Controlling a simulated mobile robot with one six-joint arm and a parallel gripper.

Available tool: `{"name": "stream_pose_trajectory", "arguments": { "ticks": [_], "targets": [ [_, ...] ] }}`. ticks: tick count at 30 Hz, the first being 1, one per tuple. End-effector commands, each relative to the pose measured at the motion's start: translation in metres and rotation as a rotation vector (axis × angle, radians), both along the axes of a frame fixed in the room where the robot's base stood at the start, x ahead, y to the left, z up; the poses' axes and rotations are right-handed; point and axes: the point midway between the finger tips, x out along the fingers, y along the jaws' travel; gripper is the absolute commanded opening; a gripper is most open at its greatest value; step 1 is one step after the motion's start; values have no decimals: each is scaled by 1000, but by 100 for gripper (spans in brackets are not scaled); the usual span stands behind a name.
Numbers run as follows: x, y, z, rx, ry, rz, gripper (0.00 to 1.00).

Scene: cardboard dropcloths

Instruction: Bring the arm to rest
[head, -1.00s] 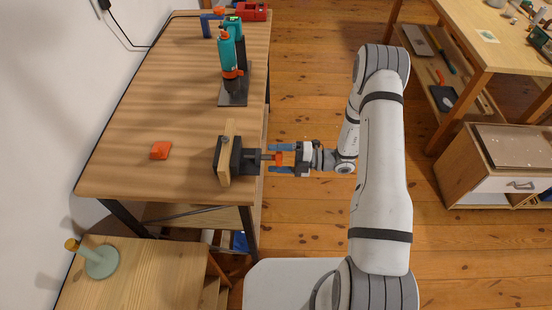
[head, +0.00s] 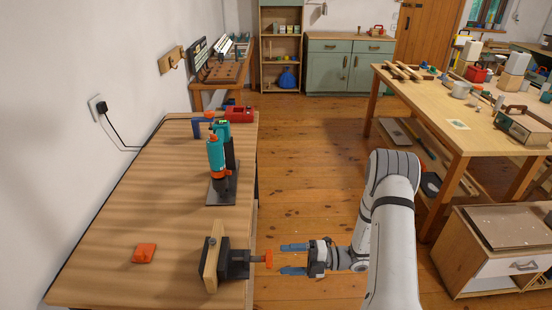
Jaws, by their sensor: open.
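My gripper (head: 294,259) is open and empty, with its two blue fingers pointing left. It is just off the right edge of the wooden workbench (head: 120,215). A light wooden board (head: 214,258) stands upright at the vise. My white arm reaches in from the lower right.
An orange block (head: 144,253) lies on the bench left of the vise. A teal and orange drill (head: 217,158) stands in a dark stand farther back. A long table (head: 425,100) and a low cabinet (head: 500,250) are on the right. Open wooden floor lies between.

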Motion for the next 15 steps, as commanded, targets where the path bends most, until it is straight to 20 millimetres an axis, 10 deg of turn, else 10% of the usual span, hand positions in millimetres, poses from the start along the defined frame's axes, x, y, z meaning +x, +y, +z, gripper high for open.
{"name": "stream_pose_trajectory", "arguments": {
  "ticks": [15],
  "targets": [
    [-49, 10, 106, -242, -755, 440, 72]
  ]
}}
